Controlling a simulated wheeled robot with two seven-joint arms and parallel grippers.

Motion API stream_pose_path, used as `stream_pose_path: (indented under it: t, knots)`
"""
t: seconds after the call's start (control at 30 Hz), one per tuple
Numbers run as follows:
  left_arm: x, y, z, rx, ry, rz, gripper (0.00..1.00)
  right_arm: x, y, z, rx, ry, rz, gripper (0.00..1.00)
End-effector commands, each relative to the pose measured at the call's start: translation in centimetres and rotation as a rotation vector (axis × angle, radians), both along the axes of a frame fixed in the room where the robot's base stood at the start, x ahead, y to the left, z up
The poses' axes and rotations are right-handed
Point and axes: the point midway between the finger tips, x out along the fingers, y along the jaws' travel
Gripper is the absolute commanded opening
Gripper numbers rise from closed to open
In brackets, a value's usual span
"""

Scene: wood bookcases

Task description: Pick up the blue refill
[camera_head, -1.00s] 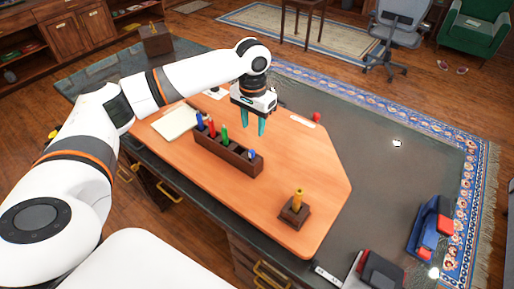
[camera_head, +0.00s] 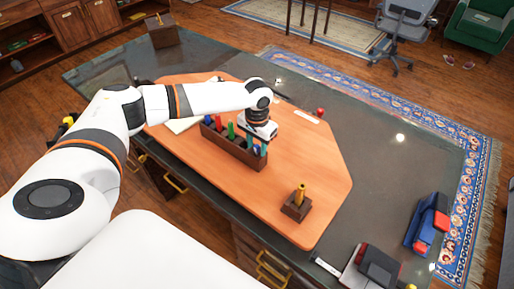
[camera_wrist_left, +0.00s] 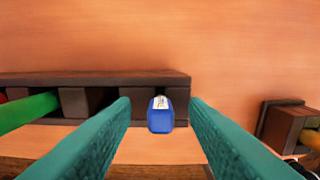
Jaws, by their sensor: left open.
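The blue refill (camera_wrist_left: 160,118), a short blue piece with a white label, stands in the end slot of a dark wood holder (camera_wrist_left: 150,79). In the head view the holder (camera_head: 242,155) lies on the orange desk top, and the refill is hard to make out beside my fingers. My left gripper (camera_head: 260,149) is over that near-right end of the holder. In the wrist view its teal fingers (camera_wrist_left: 160,104) are open, one on each side of the refill, with gaps visible. My right gripper is out of view.
Blue, red and green markers (camera_head: 230,130) stand further along the holder. A small wood block with a gold peg (camera_head: 297,203) sits to the right. Red and blue items (camera_head: 427,228) are at far right.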

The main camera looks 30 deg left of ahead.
Motion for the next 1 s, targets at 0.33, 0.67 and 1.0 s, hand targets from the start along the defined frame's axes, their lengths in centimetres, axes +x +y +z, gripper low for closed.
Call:
stream_pose_path:
  t: [0.33,0.67,1.0]
  knots:
    - [0.0,0.0,0.0,0.000,0.000,0.000,0.00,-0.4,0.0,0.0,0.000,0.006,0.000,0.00]
    - [0.0,0.0,0.2,0.000,-0.001,0.000,0.00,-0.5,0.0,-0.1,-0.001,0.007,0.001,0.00]
    - [0.1,0.0,5.7,-0.001,-0.005,-0.001,0.00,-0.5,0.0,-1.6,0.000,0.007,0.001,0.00]
